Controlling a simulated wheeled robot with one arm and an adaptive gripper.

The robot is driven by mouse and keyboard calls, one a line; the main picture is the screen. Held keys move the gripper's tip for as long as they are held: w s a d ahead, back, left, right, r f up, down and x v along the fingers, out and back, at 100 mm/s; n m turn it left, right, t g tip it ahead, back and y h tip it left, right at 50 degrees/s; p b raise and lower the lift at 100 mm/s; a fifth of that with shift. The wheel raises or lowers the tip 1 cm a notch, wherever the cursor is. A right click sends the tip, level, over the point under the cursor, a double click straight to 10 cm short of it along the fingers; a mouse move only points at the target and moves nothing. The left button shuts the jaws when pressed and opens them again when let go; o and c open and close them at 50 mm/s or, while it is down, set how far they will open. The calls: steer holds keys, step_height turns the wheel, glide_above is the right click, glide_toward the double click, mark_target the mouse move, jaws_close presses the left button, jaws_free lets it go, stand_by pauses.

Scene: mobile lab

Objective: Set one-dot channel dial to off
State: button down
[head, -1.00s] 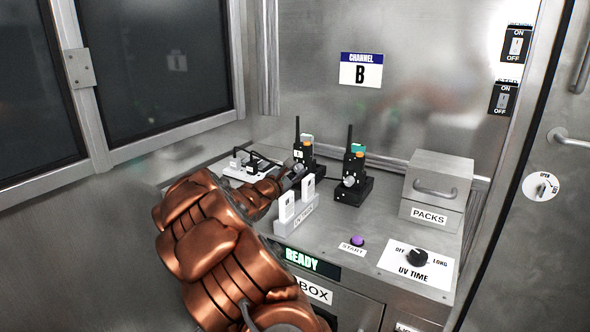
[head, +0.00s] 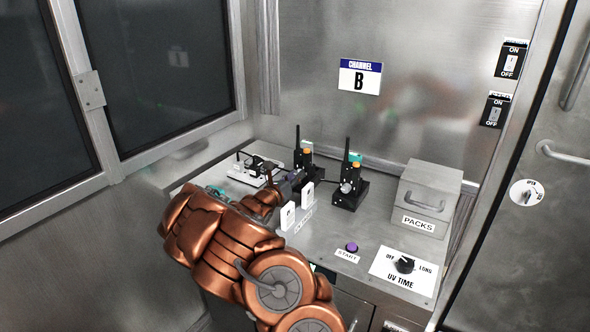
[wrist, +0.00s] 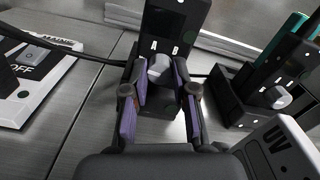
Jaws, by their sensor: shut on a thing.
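Two black radios stand in black holders on the steel counter, the left radio (head: 304,157) and the right radio (head: 353,168). In the wrist view, the left unit (wrist: 172,22) has a grey dial (wrist: 159,68) below the letters A and B. My gripper (wrist: 164,84) is shut on this dial, its purple-padded fingers on either side. It also shows in the head view (head: 291,180), in front of the left radio. The right unit's dial (wrist: 277,97) is untouched. No dot marks can be read, and my fingers hide the area below the held dial.
A white switch panel (wrist: 45,77) with cables lies left of the left radio. A rack with white upright pieces (head: 300,209) stands close in front. The PACKS box (head: 425,197), purple START button (head: 351,247) and UV TIME dial (head: 404,264) are to the right.

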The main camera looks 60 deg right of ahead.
steer(key=shift+n+p, duration=0.45)
steer(key=shift+n, duration=0.25)
steer(key=c, duration=1.2)
jaws_free()
steer(key=shift+a, duration=0.1)
steer(key=shift+s+a, duration=0.15)
steer(key=shift+a, duration=2.8)
steer(key=shift+s+a, duration=0.15)
steer(key=shift+a, duration=2.8)
